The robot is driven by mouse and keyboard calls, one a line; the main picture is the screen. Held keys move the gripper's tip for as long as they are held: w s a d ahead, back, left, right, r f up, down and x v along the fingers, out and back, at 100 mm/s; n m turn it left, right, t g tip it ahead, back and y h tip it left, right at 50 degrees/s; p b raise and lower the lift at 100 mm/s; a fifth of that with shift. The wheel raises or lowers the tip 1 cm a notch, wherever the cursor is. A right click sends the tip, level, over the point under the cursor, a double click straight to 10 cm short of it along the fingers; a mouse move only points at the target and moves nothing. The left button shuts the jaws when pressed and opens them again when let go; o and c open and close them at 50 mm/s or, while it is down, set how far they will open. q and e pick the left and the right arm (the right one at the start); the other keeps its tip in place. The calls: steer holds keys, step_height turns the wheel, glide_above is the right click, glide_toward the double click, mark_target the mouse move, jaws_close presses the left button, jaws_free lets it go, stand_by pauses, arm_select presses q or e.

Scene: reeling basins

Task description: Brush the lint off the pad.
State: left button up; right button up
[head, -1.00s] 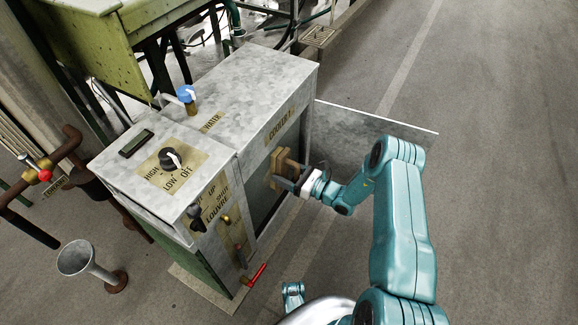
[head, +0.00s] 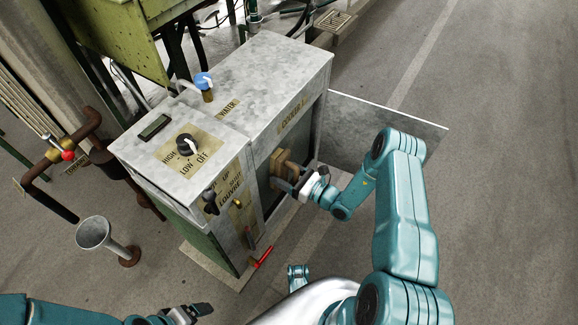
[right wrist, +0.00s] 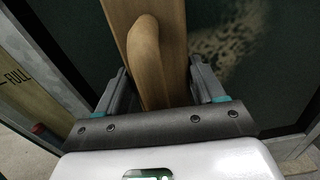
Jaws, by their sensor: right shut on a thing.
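My right gripper (head: 290,186) is shut on the handle of a wooden brush (head: 280,166) at the open front of the cooler box (head: 268,75). In the right wrist view the brush (right wrist: 147,45) stands between the fingers, its block against or close to the dark green pad (right wrist: 225,95); contact is hidden. A mottled tan patch of lint (right wrist: 255,35) shows on the pad to the right of the brush. In the head view the brush and arm cover part of the pad. My left gripper (head: 200,310) is low at the bottom edge, its fingers unclear.
An open door panel (head: 385,128) stands out to the right of the opening. A control box with a black knob (head: 187,145) adjoins the cooler on the left. A red handle (head: 262,258) sticks out low in front. A grey funnel (head: 95,233) stands at left. The right floor is clear.

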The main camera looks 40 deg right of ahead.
steer(key=shift+w+r+p, duration=0.1)
steer(key=shift+r+p, duration=0.9)
steer(key=shift+r, duration=0.25)
steer(key=w+d+b, duration=0.1)
steer(key=d, duration=0.1)
steer(key=w+d+b, duration=0.1)
steer(key=d+b, duration=0.1)
steer(key=d, duration=0.1)
steer(key=w+d+b, duration=0.1)
steer(key=d+b, duration=0.1)
steer(key=shift+d+f, duration=0.25)
steer(key=shift+d, duration=0.1)
steer(key=shift+w+d+r+b, duration=0.15)
steer(key=shift+w+d+b, duration=0.15)
steer(key=shift+d+b, duration=0.25)
steer(key=shift+w+d+f+b, duration=0.1)
steer(key=shift+w+d+b, duration=0.1)
steer(key=shift+d+b, duration=0.25)
steer(key=shift+w+d+f+b, duration=0.1)
steer(key=shift+w+d+b, duration=0.05)
steer(key=shift+d+b, duration=0.3)
steer(key=shift+w+d, duration=0.1)
steer(key=shift+d, duration=0.25)
steer(key=shift+w+d+r+b, duration=0.1)
steer(key=shift+d+r+b, duration=0.1)
steer(key=shift+b, duration=0.1)
